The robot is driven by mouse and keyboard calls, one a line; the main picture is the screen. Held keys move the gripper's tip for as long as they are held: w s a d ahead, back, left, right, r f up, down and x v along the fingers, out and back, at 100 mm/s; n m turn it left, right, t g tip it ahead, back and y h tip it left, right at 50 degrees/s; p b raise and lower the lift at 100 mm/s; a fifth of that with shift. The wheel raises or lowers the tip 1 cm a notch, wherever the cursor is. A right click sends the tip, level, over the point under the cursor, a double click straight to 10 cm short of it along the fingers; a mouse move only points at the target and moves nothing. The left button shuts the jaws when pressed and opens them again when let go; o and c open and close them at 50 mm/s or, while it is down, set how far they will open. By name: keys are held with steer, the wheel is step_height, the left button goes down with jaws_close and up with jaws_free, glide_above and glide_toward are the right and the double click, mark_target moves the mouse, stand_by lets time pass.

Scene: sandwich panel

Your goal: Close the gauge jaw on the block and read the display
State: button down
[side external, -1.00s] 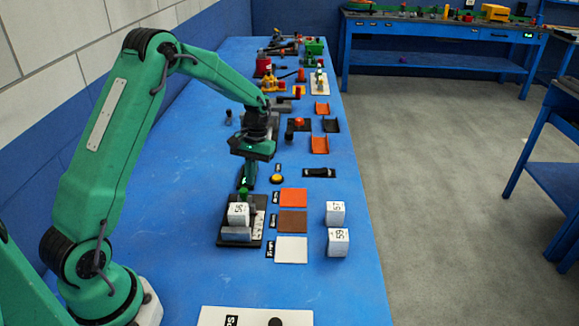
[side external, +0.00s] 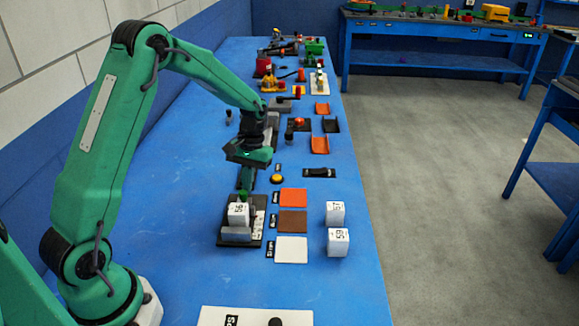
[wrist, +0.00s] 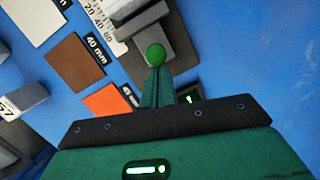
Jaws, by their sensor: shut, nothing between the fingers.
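The gauge (side external: 257,235) is a dark base with a white scale strip, on the blue bench. A white block (side external: 238,211) with black digits sits in it, against a grey jaw piece (side external: 236,234). A green ball knob (wrist: 156,54) stands at the gauge's far end. My gripper (wrist: 157,72) is shut and empty, its fingertips right at the knob on the side away from the block; I cannot tell whether they touch. A small dark display (wrist: 190,96) with a green glow is partly hidden by my gripper, and its reading cannot be made out.
Orange (side external: 293,197), brown (side external: 292,222) and white (side external: 291,250) pads lie right of the gauge with labels. Two more numbered white blocks (side external: 335,213) (side external: 338,242) stand farther right. A yellow button (side external: 277,179) and several fixtures lie beyond. Bare bench lies left of the gauge.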

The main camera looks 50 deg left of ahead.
mark_target(245, 191)
steer(key=shift+s+d, duration=1.4)
steer(key=shift+s, duration=0.05)
steer(key=shift+w, duration=0.1)
steer(key=shift+w+a, duration=0.35)
steer(key=shift+w, duration=0.25)
steer(key=w, duration=0.1)
steer(key=w+a, duration=0.2)
steer(key=shift+w, duration=0.4)
steer(key=v, duration=1)
steer(key=shift+a, duration=0.35)
steer(key=shift+s+r+t, duration=0.1)
steer(key=shift+r+t, duration=0.15)
steer(key=shift+t, duration=0.05)
